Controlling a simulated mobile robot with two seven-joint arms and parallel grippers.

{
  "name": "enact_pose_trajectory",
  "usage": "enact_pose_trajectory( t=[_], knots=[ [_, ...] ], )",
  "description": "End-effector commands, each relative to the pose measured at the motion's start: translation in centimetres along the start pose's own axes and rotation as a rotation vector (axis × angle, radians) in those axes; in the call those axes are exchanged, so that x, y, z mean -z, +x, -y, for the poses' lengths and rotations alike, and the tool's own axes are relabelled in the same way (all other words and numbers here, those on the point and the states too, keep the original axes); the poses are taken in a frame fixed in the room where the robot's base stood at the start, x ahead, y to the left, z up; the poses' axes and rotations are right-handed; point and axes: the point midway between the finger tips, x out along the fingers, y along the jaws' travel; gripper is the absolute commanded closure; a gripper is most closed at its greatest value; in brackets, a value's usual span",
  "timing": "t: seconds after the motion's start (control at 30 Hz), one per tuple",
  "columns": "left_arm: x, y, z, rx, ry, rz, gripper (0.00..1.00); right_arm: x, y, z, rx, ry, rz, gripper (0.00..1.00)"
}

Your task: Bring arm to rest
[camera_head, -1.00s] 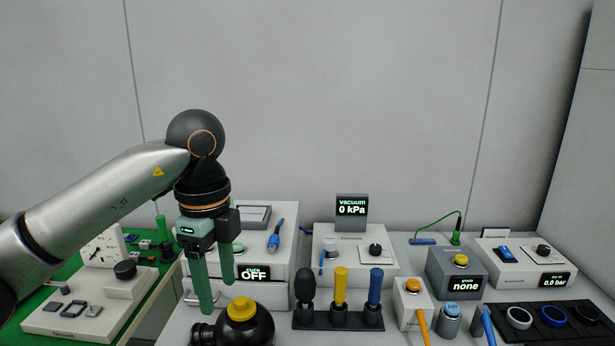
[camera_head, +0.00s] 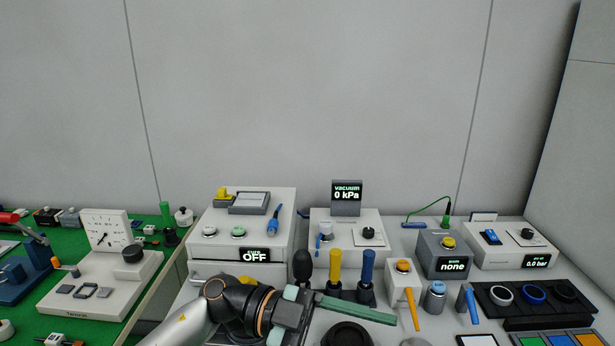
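My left arm comes in low from the bottom left, its grey link and dark wrist in front of the white cure box. My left gripper (camera_head: 385,318) points right, with one long green finger clearly seen lying across the front of the tool rack. The other finger cannot be clearly made out, so the opening is unclear. No held object shows. A round black thing (camera_head: 348,335) is just below the finger, cut by the bottom edge. My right gripper is not in view.
The white cure box (camera_head: 203,260) reads OFF. Near the finger stand yellow (camera_head: 335,265) and blue (camera_head: 368,266) handled tools and an orange-button box (camera_head: 403,277). A grey box (camera_head: 443,256) reads none. Rings lie in a black tray (camera_head: 515,308) at right. The wall above is clear.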

Motion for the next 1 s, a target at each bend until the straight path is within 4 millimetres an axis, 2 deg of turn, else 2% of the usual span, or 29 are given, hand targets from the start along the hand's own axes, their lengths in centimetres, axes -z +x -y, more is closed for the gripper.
enact_pose_trajectory(
  t=[0.13, 0.23, 0.37, 0.47, 0.57, 0.67, 0.77, 0.8, 0.9, 1.0],
  knots=[
    [0.6, -1.1, 2.2, 0.344, -0.003, -0.172, 0.35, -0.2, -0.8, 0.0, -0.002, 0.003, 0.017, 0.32],
    [-0.4, -3.3, 3.4, 0.593, -0.027, -0.212, 0.35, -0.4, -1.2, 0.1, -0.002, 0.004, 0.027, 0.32],
    [-3.5, -7.3, 3.6, 0.911, -0.099, -0.175, 0.35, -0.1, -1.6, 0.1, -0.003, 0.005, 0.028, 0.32],
    [-7.0, -10.8, 2.1, 1.134, -0.186, -0.082, 0.35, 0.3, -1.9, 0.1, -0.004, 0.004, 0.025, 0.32],
    [-11.1, -14.2, -1.1, 1.321, -0.300, 0.059, 0.35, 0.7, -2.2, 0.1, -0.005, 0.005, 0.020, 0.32],
    [-15.1, -17.0, -6.0, 1.462, -0.440, 0.239, 0.35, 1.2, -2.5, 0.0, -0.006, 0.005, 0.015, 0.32],
    [-18.5, -18.9, -12.5, 1.545, -0.602, 0.440, 0.35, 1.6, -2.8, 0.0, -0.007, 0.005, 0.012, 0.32],
    [-19.6, -19.5, -15.2, 1.561, -0.666, 0.519, 0.35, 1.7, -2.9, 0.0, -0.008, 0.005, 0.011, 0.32],
    [-21.2, -20.1, -21.7, 1.563, -0.814, 0.689, 0.35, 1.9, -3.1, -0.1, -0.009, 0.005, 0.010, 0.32],
    [-21.9, -20.1, -26.8, 1.538, -0.929, 0.813, 0.35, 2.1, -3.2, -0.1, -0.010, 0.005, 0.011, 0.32]
  ],
)
